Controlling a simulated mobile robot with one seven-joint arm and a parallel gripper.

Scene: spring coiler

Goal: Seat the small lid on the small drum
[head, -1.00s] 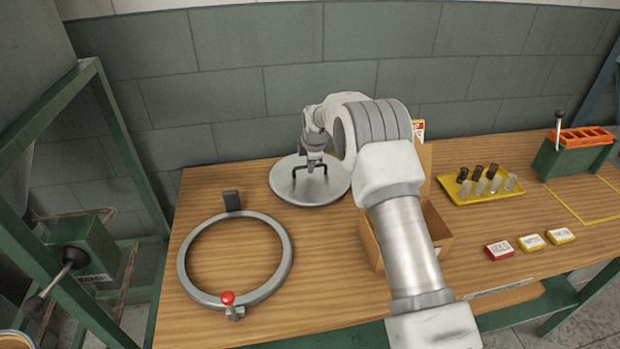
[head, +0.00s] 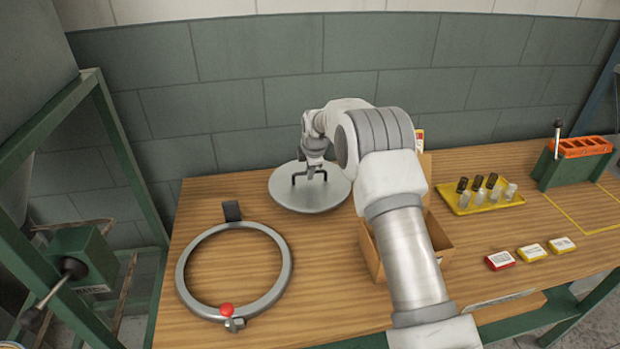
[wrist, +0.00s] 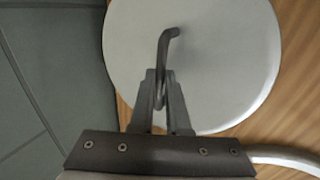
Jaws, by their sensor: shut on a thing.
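The small lid (head: 325,199) is a flat round grey disc with a dark bent bar handle on top. It is near the back edge of the wooden bench in the head view. My gripper (head: 314,170) is shut on its handle from above. The wrist view shows the gripper fingers (wrist: 161,90) closed around the handle, with the lid (wrist: 220,60) filling the middle of the picture. The lid looks level and slightly above the bench; the gap is hard to judge. I cannot make out the small drum in these frames.
A grey clamp ring (head: 283,275) with a red knob lies left of the lid. An open cardboard box (head: 436,232) stands partly behind my arm. A yellow tray (head: 457,207) and small boxes are further right. A green frame (head: 118,140) stands left of the bench; a wall is close behind.

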